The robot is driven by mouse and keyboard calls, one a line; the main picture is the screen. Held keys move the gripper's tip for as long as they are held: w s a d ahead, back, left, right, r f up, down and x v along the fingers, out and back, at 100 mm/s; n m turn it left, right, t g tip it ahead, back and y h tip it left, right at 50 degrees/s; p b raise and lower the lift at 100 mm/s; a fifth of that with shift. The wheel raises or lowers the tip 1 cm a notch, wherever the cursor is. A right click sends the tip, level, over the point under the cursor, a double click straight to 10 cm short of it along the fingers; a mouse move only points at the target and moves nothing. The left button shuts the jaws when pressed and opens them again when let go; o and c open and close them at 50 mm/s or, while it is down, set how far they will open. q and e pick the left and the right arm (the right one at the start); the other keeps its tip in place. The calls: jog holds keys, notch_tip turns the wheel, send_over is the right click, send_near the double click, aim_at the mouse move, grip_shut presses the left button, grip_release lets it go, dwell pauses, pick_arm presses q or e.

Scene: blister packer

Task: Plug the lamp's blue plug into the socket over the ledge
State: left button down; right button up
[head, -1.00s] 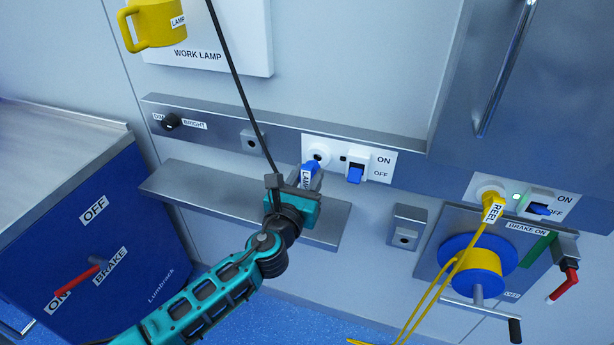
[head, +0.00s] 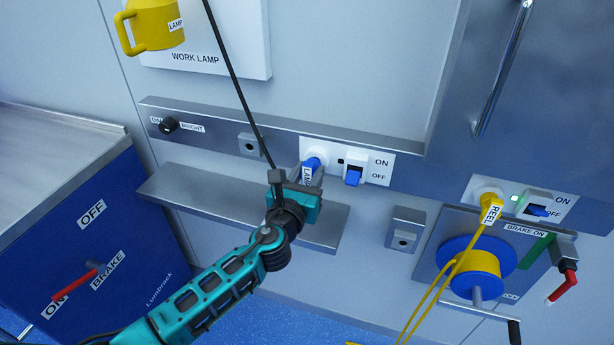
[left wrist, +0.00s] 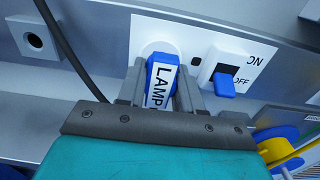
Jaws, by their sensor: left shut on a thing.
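The blue plug (head: 312,165) with a LAMP label is held in my left gripper (head: 303,180) at the white socket plate over the grey ledge (head: 200,192). In the left wrist view the blue plug (left wrist: 162,80) sits between the two grey fingers, its front end against the round white socket (left wrist: 158,50). The socket hole is covered by the plug; how deep it sits I cannot tell. The black lamp cord (head: 238,85) runs up past the gripper to the yellow lamp (head: 155,25). My right gripper is not in view.
Beside the socket is a switch with a blue rocker (head: 353,175) marked ON and OFF. A dimmer knob (head: 169,125) is on the rail at left. At right are the yellow REEL plug (head: 491,207), a blue and yellow reel (head: 480,263) and a red-handled brake lever (head: 563,286).

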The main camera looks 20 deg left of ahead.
pick_arm(q)
jog(key=shift+w, duration=0.45)
jog(key=c, duration=0.7)
grip_release()
jog(key=shift+o, duration=0.2)
jog(key=s, duration=1.3)
jog(key=shift+a, duration=0.2)
jog(key=shift+f, duration=0.1)
